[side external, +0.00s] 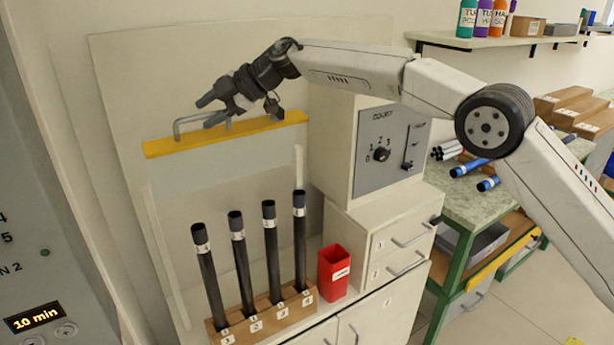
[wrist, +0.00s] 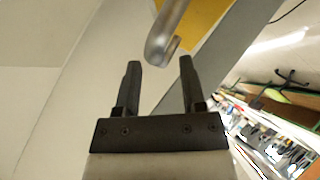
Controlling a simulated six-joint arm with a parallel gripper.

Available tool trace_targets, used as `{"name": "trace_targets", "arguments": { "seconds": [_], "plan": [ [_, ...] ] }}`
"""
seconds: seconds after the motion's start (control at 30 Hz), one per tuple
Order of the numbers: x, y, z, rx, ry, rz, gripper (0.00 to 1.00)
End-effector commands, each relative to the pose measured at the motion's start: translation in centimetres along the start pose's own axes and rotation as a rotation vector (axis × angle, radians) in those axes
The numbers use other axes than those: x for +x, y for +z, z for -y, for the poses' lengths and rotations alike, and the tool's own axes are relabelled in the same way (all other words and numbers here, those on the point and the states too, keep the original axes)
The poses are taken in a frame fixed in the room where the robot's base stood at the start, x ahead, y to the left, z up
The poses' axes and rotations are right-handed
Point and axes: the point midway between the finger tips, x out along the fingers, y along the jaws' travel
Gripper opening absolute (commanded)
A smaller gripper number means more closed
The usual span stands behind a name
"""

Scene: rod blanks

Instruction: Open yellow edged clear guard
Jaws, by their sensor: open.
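The guard's yellow edge (side external: 250,131) runs as a bar across the white back panel, well above the tops of the black rods. The clear sheet itself is hard to make out. A grey bar handle (side external: 178,128) is fixed on the yellow edge. My gripper (side external: 207,110) is open at the handle, its fingers tilted down to the left. In the wrist view, my open fingers (wrist: 160,66) point at the handle (wrist: 168,30), which sits just beyond and between their tips. The yellow edge (wrist: 200,22) shows behind it. I cannot tell whether a finger touches the handle.
Several black rods (side external: 240,265) stand upright in a wooden numbered block (side external: 265,318) below the guard. A red cup (side external: 334,272) stands beside it. A grey control box (side external: 390,150) with a knob is to the right. A green bench (side external: 510,183) holds blue rods farther right.

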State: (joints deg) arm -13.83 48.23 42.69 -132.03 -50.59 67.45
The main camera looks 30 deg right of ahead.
Motion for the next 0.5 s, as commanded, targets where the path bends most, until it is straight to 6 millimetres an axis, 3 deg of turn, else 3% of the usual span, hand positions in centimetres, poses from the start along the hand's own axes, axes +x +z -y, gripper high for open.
{"name": "trace_targets", "arguments": {
  "seconds": [0.5],
  "plan": [
    [-5.0,0.0,-0.1,0.0,0.001,0.001,0.52]
  ]
}}
